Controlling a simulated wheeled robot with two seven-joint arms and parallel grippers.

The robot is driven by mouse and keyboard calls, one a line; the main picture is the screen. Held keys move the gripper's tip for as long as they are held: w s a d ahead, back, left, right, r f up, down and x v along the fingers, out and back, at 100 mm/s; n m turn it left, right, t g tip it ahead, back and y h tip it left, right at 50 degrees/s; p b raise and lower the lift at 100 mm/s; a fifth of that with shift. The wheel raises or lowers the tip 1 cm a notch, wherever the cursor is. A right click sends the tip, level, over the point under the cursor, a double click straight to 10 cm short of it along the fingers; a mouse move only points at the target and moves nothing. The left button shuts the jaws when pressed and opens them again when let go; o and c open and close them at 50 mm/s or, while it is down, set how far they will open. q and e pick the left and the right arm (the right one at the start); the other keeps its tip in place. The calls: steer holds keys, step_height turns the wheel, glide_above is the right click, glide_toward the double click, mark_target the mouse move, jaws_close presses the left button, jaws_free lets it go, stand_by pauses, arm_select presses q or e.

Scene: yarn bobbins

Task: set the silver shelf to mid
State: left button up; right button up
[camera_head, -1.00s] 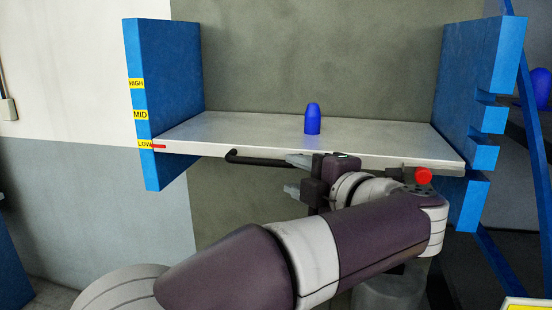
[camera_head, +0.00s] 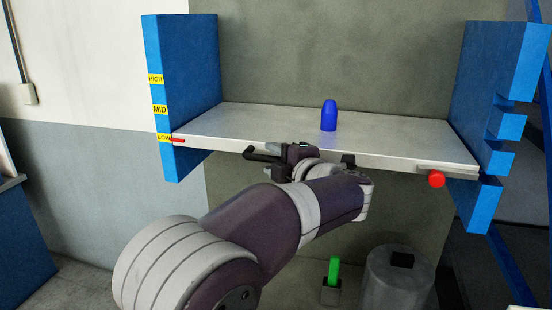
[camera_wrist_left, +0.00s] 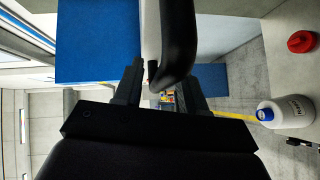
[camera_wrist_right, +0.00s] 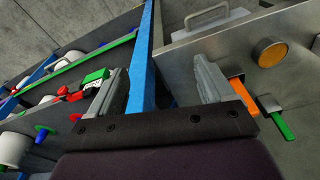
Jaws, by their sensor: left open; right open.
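The silver shelf (camera_head: 300,130) is level between two blue uprights. The left upright (camera_head: 182,90) carries yellow HIGH, MID and LOW labels, and the red pointer (camera_head: 177,140) at the shelf's left end is at LOW. A black handle (camera_head: 262,155) runs along the shelf's front edge. My left gripper (camera_head: 282,162) is open at the handle. In the left wrist view the handle (camera_wrist_left: 180,45) reaches between its open fingers (camera_wrist_left: 163,90); contact is unclear. A red knob (camera_head: 436,179) is at the shelf's front right. My right gripper (camera_wrist_right: 160,75) is open, only in its wrist view.
A blue bobbin (camera_head: 328,115) stands on the shelf. The right upright (camera_head: 490,120) has notches. Below are a grey bin (camera_head: 395,280) and a green-handled item (camera_head: 333,272). The right wrist view shows a metal panel (camera_wrist_right: 225,45) with an orange button (camera_wrist_right: 271,52).

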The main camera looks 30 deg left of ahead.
arm_select(q)
jaws_close()
step_height(320, 180, up, 8)
steer(key=p, duration=0.4)
steer(key=shift+f+p, duration=0.25)
steer(key=shift+p, duration=0.1)
steer(key=shift+f, duration=0.15)
jaws_free()
steer(key=shift+f, duration=0.1)
steer(key=shift+d, duration=0.1)
